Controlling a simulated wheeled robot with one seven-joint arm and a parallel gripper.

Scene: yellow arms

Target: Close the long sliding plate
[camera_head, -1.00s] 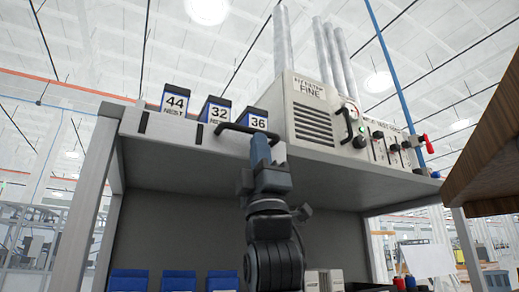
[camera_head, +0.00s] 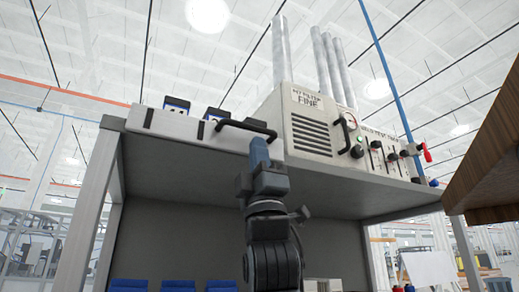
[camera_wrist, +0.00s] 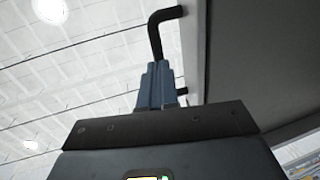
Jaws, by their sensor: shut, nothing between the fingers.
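The long pale sliding plate (camera_head: 175,125) runs along the front of the raised shelf, with dark slots on its face. A black bar handle (camera_head: 243,126) is fixed toward its right end. My gripper (camera_head: 259,143) is shut and empty, pointing up just below the right part of the handle. In the wrist view, the blue fingertips (camera_wrist: 158,72) are together and the black handle (camera_wrist: 155,35) rises just beyond them. I cannot tell whether they touch it. How far the plate stands out is hard to judge from below.
A pale machine (camera_head: 312,130) with a gauge, levers and a red knob stands on the shelf, right of the handle. Tops of dark-blue labelled boxes (camera_head: 177,103) show behind the plate. A wooden edge (camera_head: 480,170) juts in at right. Blue bins stand below.

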